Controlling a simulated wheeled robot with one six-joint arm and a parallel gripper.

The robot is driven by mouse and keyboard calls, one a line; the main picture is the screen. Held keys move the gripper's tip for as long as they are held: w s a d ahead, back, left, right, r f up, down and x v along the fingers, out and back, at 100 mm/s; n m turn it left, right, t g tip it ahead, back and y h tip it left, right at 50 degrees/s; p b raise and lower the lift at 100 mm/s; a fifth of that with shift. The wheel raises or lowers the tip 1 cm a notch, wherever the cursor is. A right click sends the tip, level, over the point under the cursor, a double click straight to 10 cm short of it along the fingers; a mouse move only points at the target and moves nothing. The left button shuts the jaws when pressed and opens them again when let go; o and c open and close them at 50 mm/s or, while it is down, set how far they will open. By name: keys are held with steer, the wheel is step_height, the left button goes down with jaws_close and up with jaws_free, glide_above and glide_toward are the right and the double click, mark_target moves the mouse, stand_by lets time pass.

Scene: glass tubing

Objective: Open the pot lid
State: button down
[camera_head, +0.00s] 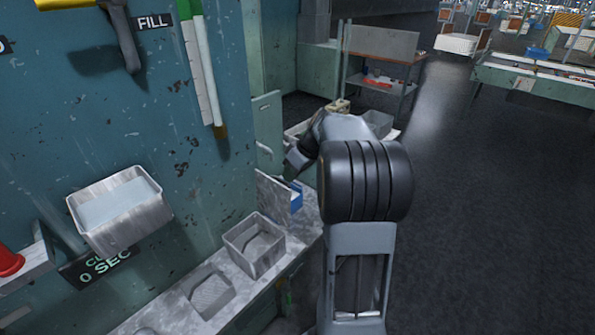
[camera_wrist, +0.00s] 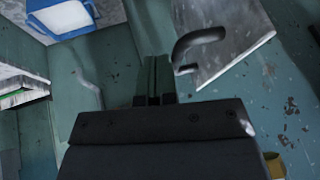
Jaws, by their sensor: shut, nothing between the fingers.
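The pot lid looks to be a flat grey metal plate (camera_wrist: 238,58) with a dark curved handle (camera_wrist: 198,42) at the upper right of the wrist view. A blue pot (camera_wrist: 38,27) with a pale inside shows at the upper left there. In the head view the blue pot (camera_head: 297,198) sits on the bench, with the grey plate (camera_head: 273,198) standing up at its left side. My gripper (camera_wrist: 154,62) is shut and empty, with its fingertips just left of the handle, apart from it in the picture. In the head view my arm partly hides the gripper.
Grey open bins (camera_head: 254,246) stand on the narrow bench (camera_head: 180,310) along the teal wall. Another bin (camera_head: 120,207) is fixed to the wall at left. A bent handle (camera_wrist: 88,88) shows on the wall in the wrist view. The floor at right is clear.

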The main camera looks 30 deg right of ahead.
steer(key=s+d+r, duration=0.2)
steer(key=d+r, duration=0.6)
steer(key=r, duration=0.1)
steer(key=s+a+f+m+h, duration=0.1)
steer(key=s+a+m+h, duration=0.2)
steer(key=a, duration=1.1)
steer(key=s+a+f+m+h, duration=0.1)
steer(key=s+a+f, duration=0.3)
steer(key=s+a, duration=0.1)
steer(key=s+a+f+t, duration=0.1)
steer(key=s+a+f, duration=0.2)
steer(key=s+a, duration=0.2)
steer(key=shift+s+f+m+h, duration=0.4)
steer(key=shift+s, duration=0.85)
steer(key=shift+a, duration=0.2)
